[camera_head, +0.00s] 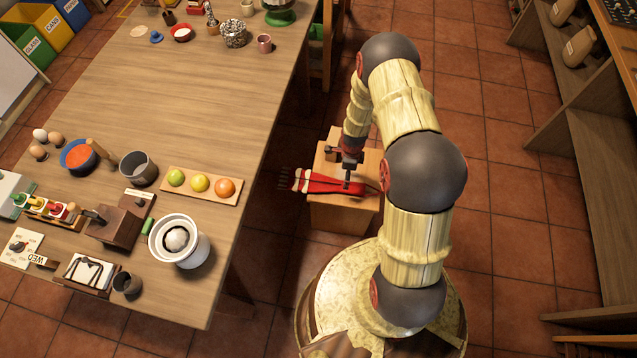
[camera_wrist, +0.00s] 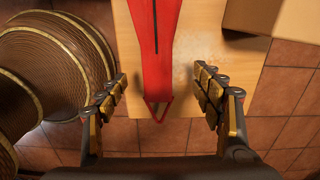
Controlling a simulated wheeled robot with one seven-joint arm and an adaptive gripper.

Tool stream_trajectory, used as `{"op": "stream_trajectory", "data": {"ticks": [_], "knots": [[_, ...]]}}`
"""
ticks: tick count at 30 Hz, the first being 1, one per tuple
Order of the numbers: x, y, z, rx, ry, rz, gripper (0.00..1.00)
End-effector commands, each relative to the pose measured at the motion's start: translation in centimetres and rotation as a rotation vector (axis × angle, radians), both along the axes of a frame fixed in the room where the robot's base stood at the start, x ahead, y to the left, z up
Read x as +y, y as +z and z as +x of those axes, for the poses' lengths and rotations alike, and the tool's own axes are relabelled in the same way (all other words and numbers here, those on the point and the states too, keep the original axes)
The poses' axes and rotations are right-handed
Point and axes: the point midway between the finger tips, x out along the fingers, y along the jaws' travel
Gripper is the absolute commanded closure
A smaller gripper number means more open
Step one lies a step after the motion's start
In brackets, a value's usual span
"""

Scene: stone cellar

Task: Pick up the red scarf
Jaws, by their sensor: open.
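The red scarf (camera_head: 322,185) lies across a small wooden stand (camera_head: 345,218) beside the table. Its left end has pale bands and a dark red fringe that hangs past the stand's edge. In the wrist view the scarf (camera_wrist: 158,35) runs down the middle of the light wooden top (camera_wrist: 200,45) and narrows to an end at the top's near edge. A thin dark line runs along it. My gripper (camera_head: 347,180) is above the scarf, over the stand. In the wrist view the fingers of my gripper (camera_wrist: 160,84) are spread on either side of the scarf, with nothing between them held.
Shelves (camera_head: 597,150) stand at right. The tiled floor (camera_head: 510,200) between is clear. A cardboard-coloured block (camera_wrist: 275,18) shows at the wrist view's upper right.

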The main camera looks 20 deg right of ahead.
Motion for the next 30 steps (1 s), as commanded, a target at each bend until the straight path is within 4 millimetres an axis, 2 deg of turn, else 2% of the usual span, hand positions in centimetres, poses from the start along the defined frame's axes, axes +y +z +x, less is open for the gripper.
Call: {"op": "stream_trajectory", "data": {"ticks": [6, 14, 21, 30], "knots": [[0.0, -2.6, -0.4, 0.005, -0.023, 0.002, 0.33], [0.0, -4.7, -0.4, 0.005, -0.021, 0.002, 0.33], [0.1, -8.2, -0.5, 0.005, -0.02, 0.002, 0.33], [0.1, -8.5, -0.4, 0.003, -0.02, 0.002, 0.34]]}}
